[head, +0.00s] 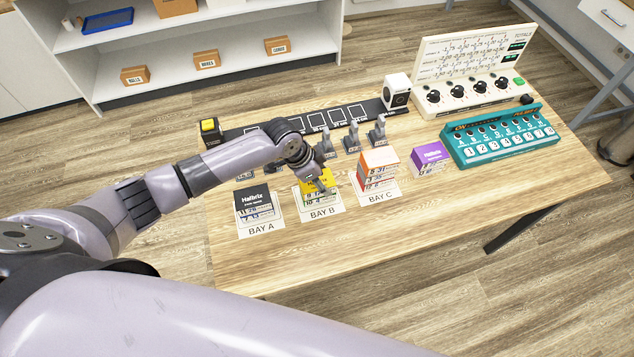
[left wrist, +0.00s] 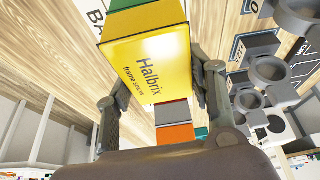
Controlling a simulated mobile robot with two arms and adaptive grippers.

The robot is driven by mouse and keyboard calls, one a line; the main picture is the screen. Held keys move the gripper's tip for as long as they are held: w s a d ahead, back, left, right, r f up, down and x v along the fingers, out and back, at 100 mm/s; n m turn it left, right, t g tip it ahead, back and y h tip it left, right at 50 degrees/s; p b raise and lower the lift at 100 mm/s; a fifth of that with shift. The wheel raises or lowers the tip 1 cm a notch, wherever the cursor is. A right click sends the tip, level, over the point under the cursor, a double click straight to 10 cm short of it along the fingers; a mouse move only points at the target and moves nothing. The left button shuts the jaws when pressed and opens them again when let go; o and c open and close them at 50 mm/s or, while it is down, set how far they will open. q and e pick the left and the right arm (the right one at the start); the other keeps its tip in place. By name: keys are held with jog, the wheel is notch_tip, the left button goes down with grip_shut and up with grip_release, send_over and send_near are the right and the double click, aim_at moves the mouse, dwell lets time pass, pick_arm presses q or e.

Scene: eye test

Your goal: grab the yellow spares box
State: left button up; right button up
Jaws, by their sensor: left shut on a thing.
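The yellow spares box (head: 325,182), marked Halbrix, is the upper part of the stack at Bay B. In the left wrist view the yellow box (left wrist: 150,65) fills the space between my left gripper's two fingers. My left gripper (head: 312,178) is shut on it from above and partly covers it in the head view. Green shows beside the yellow box in the left wrist view. I cannot tell whether the box is raised off what lies under it. My right gripper is not in view.
A dark box (head: 253,200) stands at Bay A on the left, an orange-topped stack (head: 378,160) at Bay C on the right. A purple box (head: 430,155), a teal button panel (head: 500,135) and grey clips (head: 353,138) are farther off. The table front (head: 400,225) is clear.

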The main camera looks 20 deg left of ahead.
pick_arm(q)
jog(key=c, duration=0.3)
jog(key=shift+c, duration=0.2)
jog(key=shift+r, duration=0.1)
